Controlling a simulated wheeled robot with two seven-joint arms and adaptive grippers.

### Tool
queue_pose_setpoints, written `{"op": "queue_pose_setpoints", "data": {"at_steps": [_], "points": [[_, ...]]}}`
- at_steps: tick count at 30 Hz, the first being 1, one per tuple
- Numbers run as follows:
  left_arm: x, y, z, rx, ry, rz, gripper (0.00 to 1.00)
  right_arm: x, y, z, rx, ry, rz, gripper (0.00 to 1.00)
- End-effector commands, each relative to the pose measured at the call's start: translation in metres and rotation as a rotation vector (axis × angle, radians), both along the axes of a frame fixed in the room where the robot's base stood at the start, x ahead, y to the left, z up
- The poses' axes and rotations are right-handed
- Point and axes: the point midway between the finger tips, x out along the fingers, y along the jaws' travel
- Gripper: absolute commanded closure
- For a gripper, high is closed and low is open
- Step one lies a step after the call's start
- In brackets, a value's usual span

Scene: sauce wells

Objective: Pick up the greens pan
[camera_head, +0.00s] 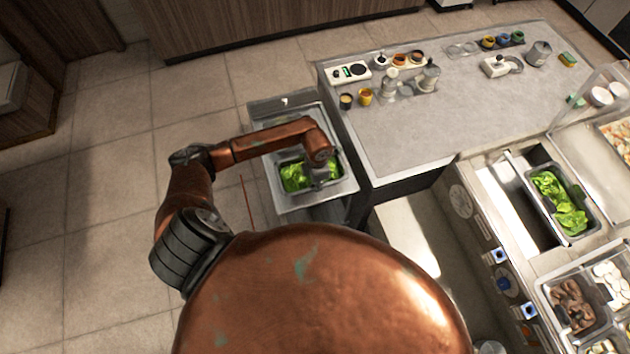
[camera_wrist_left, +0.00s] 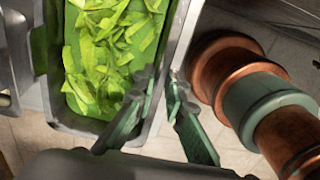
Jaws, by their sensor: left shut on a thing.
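A steel pan of green leaves (camera_head: 283,161) sits in the cart (camera_head: 345,186) left of the counter. In the left wrist view the pan (camera_wrist_left: 181,38) fills the upper left, with bright green leaves (camera_wrist_left: 108,55) inside. My left gripper (camera_head: 320,178) reaches down at the pan's right side. In the left wrist view its two fingers (camera_wrist_left: 170,88) close across the pan's rim, one on each side. My left forearm hides part of the pan's far side in the head view. A second pan of greens (camera_head: 535,170) stands in the counter at the right. My right gripper is not in view.
A grey worktop (camera_head: 420,130) with small cups and shakers lies right of the cart. An empty dark well (camera_head: 521,210) is beside the second greens pan. Pans with mushrooms and white slices (camera_head: 573,303) stand at the lower right. Open tiled floor lies left.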

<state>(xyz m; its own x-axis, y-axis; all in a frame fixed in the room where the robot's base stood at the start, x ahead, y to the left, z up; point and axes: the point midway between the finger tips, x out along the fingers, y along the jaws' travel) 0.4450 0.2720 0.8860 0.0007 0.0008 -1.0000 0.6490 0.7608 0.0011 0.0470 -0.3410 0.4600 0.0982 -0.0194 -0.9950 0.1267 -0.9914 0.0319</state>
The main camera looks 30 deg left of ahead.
Motion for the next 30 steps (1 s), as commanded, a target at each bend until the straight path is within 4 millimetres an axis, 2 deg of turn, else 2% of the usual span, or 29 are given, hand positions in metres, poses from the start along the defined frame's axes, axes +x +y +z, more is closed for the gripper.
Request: {"op": "queue_pose_setpoints", "data": {"at_steps": [5,8,17,18,24,30], "points": [[0.001,0.000,0.011,0.000,-0.003,-0.002,1.00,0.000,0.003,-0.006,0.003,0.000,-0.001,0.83],[0.002,0.001,0.026,0.001,-0.005,-0.002,1.00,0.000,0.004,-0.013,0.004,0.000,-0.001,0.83],[-0.051,-0.016,0.092,0.001,-0.005,-0.006,1.00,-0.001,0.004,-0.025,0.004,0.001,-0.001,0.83],[-0.062,-0.019,0.095,0.000,-0.001,-0.007,1.00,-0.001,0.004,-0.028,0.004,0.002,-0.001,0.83],[-0.103,-0.033,0.113,-0.001,-0.002,-0.005,1.00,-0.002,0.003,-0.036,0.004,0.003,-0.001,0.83],[-0.126,-0.040,0.125,-0.001,-0.002,-0.003,1.00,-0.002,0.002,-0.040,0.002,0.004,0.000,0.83]]}}
